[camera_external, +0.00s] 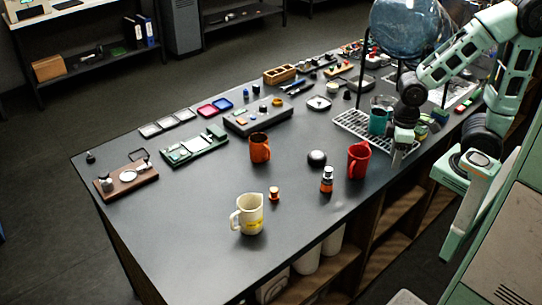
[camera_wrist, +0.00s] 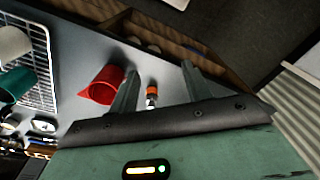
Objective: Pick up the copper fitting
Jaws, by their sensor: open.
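A small copper-orange piece with a dark top (camera_external: 274,193), which looks like the copper fitting, stands on the dark workbench (camera_external: 185,225) near the cream jug. A taller orange, silver and black cylinder (camera_external: 327,180) stands to its right. My gripper (camera_external: 398,157) is above the bench's right side, beside the red mug (camera_external: 359,160), and is empty. In the wrist view, my gripper (camera_wrist: 160,66) has its fingers apart. An orange and silver object (camera_wrist: 152,93) shows between them in the picture, probably the taller cylinder. I cannot make out the small copper piece there.
The cream jug (camera_external: 249,214), orange mug (camera_external: 259,148) and dark ball (camera_external: 317,158) stand nearby. A wire rack (camera_external: 350,120) with a teal cup (camera_external: 378,121) is behind the red mug. The bench's front left is clear.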

